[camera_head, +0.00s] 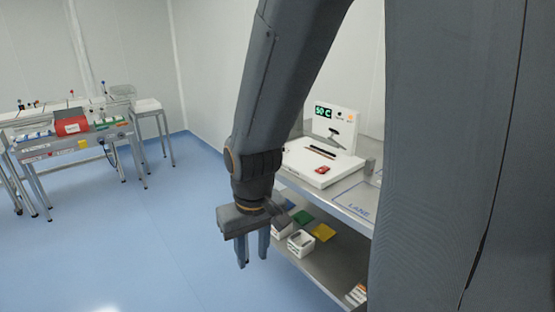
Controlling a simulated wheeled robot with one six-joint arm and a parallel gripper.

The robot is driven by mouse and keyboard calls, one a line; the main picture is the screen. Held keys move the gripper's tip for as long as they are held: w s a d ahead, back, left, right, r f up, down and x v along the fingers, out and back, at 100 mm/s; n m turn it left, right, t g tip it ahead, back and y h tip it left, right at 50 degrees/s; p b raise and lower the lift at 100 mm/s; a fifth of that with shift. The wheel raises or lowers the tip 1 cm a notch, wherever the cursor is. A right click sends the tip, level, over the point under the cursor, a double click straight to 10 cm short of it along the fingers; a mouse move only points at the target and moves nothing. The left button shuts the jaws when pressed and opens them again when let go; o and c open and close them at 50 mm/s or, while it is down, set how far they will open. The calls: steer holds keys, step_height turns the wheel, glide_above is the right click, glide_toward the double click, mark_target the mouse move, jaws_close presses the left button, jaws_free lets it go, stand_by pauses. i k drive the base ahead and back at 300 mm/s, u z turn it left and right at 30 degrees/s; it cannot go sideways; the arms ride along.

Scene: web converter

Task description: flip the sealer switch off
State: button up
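The sealer (300,168) is a white machine with a flat base and an upright back panel, standing on a metal bench right of my arm. Its green display (323,112) seems to read 50 C. A small red part (322,170), which looks like the switch, sits on the front of the base; its position is too small to tell. A dark bar lies behind it. My gripper (253,252) hangs fingers down, left of the bench in the picture and apart from the sealer. Its two fingers are parted with nothing between them.
The bench's lower shelf (325,262) holds white boxes (301,243) and coloured pieces. A marked area (359,203) lies on the bench top near my arm. Another loaded table (62,150) stands at the far left. The blue floor (150,230) between is clear.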

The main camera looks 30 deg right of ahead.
mark_target(323, 170)
steer(key=u, duration=0.1)
steer(key=i, duration=1.25)
steer(key=z, duration=0.9)
steer(key=i, duration=0.25)
steer(key=z, duration=0.2)
